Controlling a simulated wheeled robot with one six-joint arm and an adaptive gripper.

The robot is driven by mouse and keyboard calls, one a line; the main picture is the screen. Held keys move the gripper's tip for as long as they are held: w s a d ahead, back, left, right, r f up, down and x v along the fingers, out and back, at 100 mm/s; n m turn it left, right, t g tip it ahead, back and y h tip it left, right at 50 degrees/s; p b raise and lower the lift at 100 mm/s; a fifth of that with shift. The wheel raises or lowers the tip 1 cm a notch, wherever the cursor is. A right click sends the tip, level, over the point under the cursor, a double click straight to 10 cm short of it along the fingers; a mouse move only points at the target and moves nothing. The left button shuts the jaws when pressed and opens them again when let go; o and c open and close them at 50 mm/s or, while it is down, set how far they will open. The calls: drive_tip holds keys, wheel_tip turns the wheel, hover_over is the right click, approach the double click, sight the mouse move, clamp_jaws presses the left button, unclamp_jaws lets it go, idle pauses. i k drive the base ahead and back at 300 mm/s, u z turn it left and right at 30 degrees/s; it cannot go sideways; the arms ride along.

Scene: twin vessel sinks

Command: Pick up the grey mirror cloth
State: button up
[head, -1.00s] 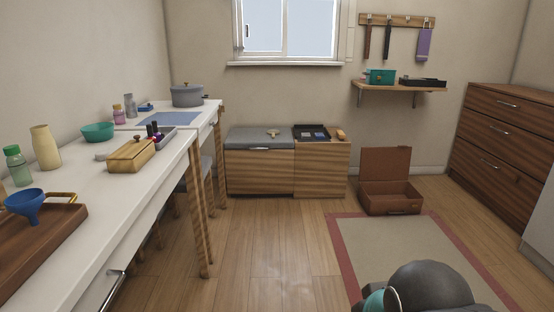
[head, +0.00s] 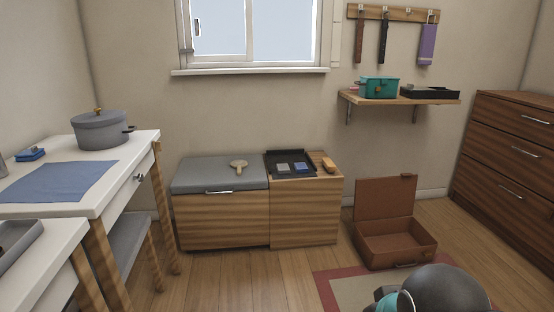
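A small grey square (head: 283,168), which looks like the grey mirror cloth, lies in a black tray (head: 284,156) on the low wooden cabinet under the window. A blue square (head: 303,168) lies beside it on the right in the same tray. Both are small and far off, so their texture is hard to tell. My gripper is not in view; only a dark rounded part of my own arm shows at the bottom right.
A hand mirror or paddle-shaped thing (head: 239,166) lies on the grey bench cushion (head: 205,175). An orange-brown block (head: 328,165) sits right of the tray. An open brown case (head: 394,242) stands on the floor to the right. White tables (head: 100,204) line the left. Floor before the cabinet is clear.

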sight(282, 169)
drive_tip(key=u, duration=0.05)
drive_tip(key=i, duration=2.65)
drive_tip(key=u, duration=0.2)
